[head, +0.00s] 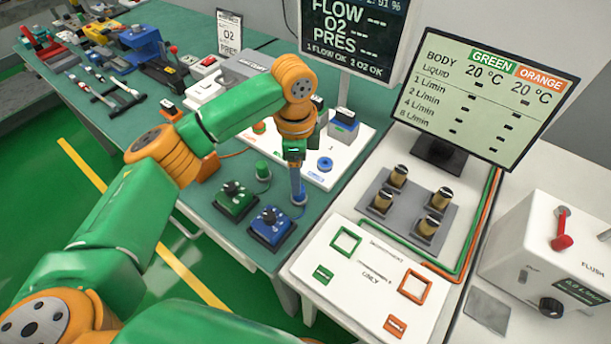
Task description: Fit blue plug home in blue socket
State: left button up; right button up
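My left arm reaches in from the lower left. Its gripper (294,157) points down at the front of the white panel (318,178). A slim blue plug (297,184) stands upright directly below the gripper, its foot at a grey ring near the table's front. The fingers are too small and overlapped to tell whether they are closed on it. The round blue socket (325,163), with a blue label below, is on the white panel, behind and right of the plug. The plug is apart from the socket. My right gripper is not in view.
A green plug (263,170) stands left of the blue one. Green (235,199) and blue (270,225) knob boxes sit in front. A box with a blue top (343,125) stands behind the socket. A white cart with brass pieces and a screen (483,95) is right.

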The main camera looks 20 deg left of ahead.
pick_arm(q)
jog(key=f, duration=0.2)
jog(key=f+p, duration=0.1)
jog(key=f, duration=0.2)
jog(key=shift+s+a+f, duration=0.1)
jog(key=shift+s+f, duration=0.15)
jog(key=shift+f, duration=0.05)
jog(key=shift+w+f, duration=0.15)
jog(key=shift+f, duration=0.05)
grip_shut()
